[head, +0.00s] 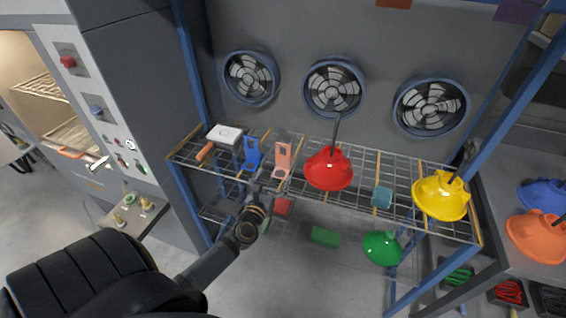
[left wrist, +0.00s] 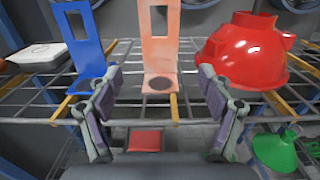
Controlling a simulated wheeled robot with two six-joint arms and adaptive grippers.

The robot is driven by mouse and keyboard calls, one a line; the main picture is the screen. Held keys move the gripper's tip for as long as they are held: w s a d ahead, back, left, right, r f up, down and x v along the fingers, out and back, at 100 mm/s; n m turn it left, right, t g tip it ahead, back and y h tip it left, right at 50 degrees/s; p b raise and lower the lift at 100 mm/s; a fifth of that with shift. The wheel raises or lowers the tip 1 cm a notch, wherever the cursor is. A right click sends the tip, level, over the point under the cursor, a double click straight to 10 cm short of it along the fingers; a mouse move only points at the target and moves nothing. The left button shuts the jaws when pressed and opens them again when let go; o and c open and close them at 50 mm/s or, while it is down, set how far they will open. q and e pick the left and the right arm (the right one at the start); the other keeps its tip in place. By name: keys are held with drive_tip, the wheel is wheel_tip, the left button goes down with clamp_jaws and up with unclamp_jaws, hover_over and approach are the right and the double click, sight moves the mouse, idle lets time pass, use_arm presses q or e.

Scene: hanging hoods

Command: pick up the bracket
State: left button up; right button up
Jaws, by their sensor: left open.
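A salmon-pink bracket (head: 283,158) stands upright on the wire shelf (head: 365,172). A blue bracket (head: 252,154) stands just left of it. Both are L-shaped, with a window in the upright plate, and both show in the left wrist view, the pink one (left wrist: 160,50) in the middle and the blue one (left wrist: 82,45) to its left. My left gripper (head: 267,187) is at the shelf's front edge, in front of the brackets. In the left wrist view its open, empty fingers (left wrist: 162,92) flank the pink bracket's base from the near side. My right gripper is not in view.
A red hood (head: 328,170) is close right of the pink bracket. A white box (head: 224,134) and an orange-handled tool (head: 205,151) lie left. A yellow hood (head: 441,196) is at the shelf's right end. A green hood (head: 382,248) is lower down.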

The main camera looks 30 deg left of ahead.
sight(283, 159)
use_arm(q)
drive_tip(key=x, duration=0.3)
drive_tip(key=shift+f, duration=0.15)
drive_tip(key=w, duration=0.1)
drive_tip(key=w+r+p, duration=0.1)
drive_tip(key=shift+w+a+r, duration=0.1)
drive_tip(key=shift+w+a, duration=0.2)
drive_tip(key=shift+a, duration=0.05)
drive_tip(key=shift+w+a+f, duration=0.1)
drive_tip(key=shift+w+f, duration=0.05)
drive_tip(key=shift+w, duration=0.45)
drive_tip(key=shift+w+a+f, duration=0.15)
drive_tip(key=shift+w+f, duration=0.05)
drive_tip(key=shift+w, duration=0.4)
drive_tip(key=shift+s+r, duration=0.1)
